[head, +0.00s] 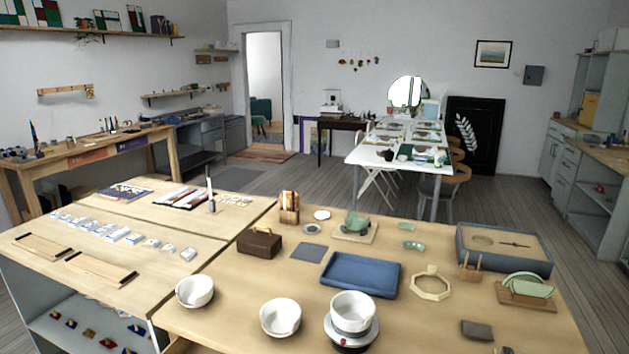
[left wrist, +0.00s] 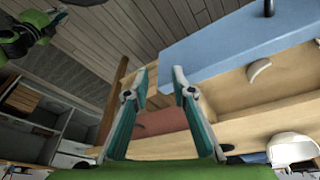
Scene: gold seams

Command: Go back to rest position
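My left gripper (left wrist: 160,82) shows in the left wrist view with its two teal fingers apart and nothing between them. It is open, near wooden furniture edges and a drawer or shelf. Part of my own green and black arm (left wrist: 22,38) shows at the top left of that view. No gripper shows in the head view, and I cannot make out the right gripper in either view.
The wooden worktable (head: 235,300) in front holds white bowls (head: 195,291), a blue tray (head: 360,276), a brown box (head: 259,242) and a grey tray (head: 505,249). A second table (head: 60,285) with cards adjoins it at left.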

